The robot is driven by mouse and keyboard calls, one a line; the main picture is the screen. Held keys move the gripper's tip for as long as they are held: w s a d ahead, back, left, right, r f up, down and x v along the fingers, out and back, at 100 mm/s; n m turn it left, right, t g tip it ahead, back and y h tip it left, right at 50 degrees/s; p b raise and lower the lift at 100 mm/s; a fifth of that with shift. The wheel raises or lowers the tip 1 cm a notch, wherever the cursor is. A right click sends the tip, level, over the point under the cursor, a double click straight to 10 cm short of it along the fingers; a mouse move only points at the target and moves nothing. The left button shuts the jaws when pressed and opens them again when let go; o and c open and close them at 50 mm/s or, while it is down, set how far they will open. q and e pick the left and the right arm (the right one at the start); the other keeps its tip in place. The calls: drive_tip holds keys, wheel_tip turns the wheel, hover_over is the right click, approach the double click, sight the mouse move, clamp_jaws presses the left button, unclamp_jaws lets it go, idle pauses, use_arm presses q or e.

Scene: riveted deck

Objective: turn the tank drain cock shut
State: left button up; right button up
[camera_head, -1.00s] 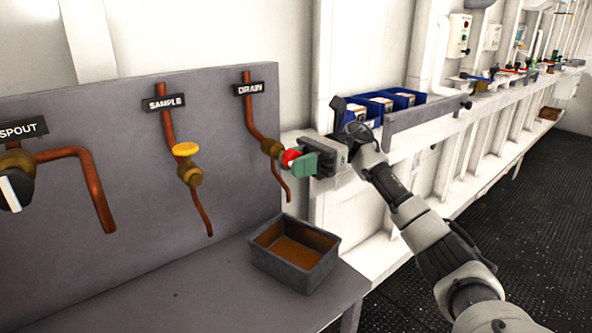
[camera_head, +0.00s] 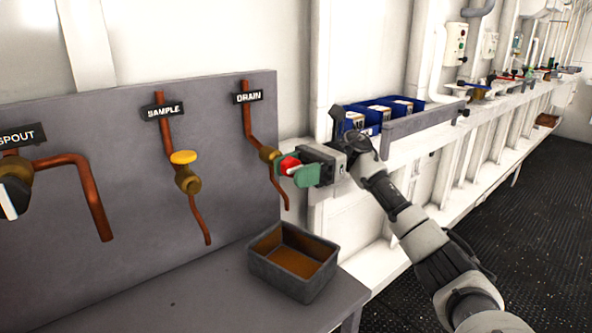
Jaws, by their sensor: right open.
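The drain cock is on the copper pipe under the DRAIN label (camera_head: 249,97), at the middle of the head view. Its brass body (camera_head: 268,154) shows, with a red handle (camera_head: 290,163) on its right side. My right gripper (camera_head: 292,171), with green fingertips, reaches in from the right. It is open, with one fingertip to each side of the red handle. I cannot tell whether either fingertip touches it. The fingers partly hide the handle and the pipe behind. My left gripper is not in view.
A grey tray (camera_head: 259,272) with a brown inside stands on the bench below the drain pipe. The sample cock (camera_head: 184,158) with a yellow handle and the spout pipe (camera_head: 88,187) are on the panel to the left. Blue bins (camera_head: 371,113) sit on a shelf behind my right arm.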

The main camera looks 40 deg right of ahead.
drive_tip(key=shift+d, duration=0.55)
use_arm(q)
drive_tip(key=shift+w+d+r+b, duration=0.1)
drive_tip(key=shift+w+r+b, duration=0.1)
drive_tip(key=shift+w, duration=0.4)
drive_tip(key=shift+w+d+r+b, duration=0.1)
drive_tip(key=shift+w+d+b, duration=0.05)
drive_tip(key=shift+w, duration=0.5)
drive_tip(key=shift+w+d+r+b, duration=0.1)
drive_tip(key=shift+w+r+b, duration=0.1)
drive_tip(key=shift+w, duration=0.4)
use_arm(e)
drive_tip(key=d, duration=0.9)
drive_tip(key=shift+w+d, duration=0.4)
drive_tip(key=shift+f, duration=0.1)
